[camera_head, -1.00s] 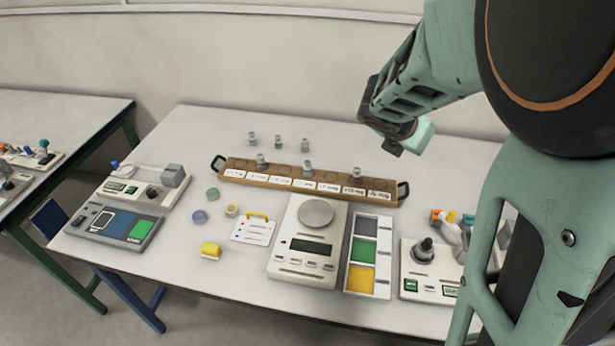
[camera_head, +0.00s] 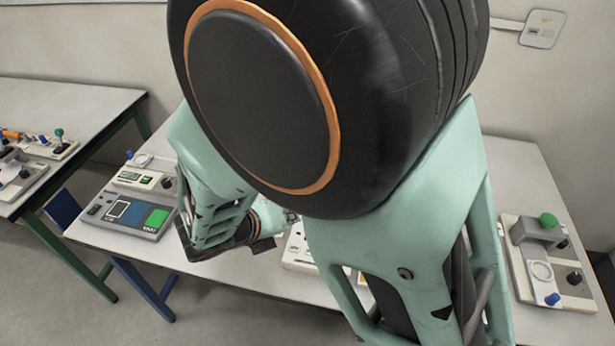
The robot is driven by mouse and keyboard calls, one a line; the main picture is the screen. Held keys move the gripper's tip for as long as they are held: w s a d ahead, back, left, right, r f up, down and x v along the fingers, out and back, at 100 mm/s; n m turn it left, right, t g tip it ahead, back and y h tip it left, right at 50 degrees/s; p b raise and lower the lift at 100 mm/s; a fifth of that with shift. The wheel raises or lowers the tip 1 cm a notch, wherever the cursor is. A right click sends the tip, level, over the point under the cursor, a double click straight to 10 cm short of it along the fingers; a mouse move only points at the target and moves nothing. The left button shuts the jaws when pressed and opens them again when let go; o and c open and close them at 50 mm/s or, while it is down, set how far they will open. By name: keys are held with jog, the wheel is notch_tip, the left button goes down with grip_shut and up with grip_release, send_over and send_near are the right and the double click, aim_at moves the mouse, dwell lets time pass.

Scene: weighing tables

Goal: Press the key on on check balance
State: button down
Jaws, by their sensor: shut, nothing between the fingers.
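The balance, a white box with a dark display and keys in the earlier frame, is now almost wholly behind my arm. Only a pale piece of its left front (camera_head: 297,252) shows, between my wrist and a large arm link. Its pan, display and most keys are hidden, and I cannot read which key is the on key. My wrist is low over the table, just left of that piece. The fingers of my gripper are hidden behind the arm, so their distance from the keys cannot be told.
A grey panel with blue and green fields (camera_head: 137,215) and a white device (camera_head: 145,180) stand on the table's left. A device with a green knob (camera_head: 547,222) stands at the right. Another table (camera_head: 75,105) is at far left. My arm covers the table's middle.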

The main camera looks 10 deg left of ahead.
aim_at(292, 250)
jog(key=shift+f, duration=0.1)
dwell(0.3)
notch_tip(292, 250, down, 8)
jog(key=b, duration=0.7)
jog(key=shift+b, duration=0.35)
jog(key=shift+f+b, duration=0.3)
dwell(0.6)
jog(key=shift+f, duration=0.4)
jog(key=shift+f+b, duration=0.4)
dwell(0.5)
jog(key=shift+r, duration=0.1)
jog(key=shift+r+p, duration=0.7)
jog(key=shift+p, duration=0.15)
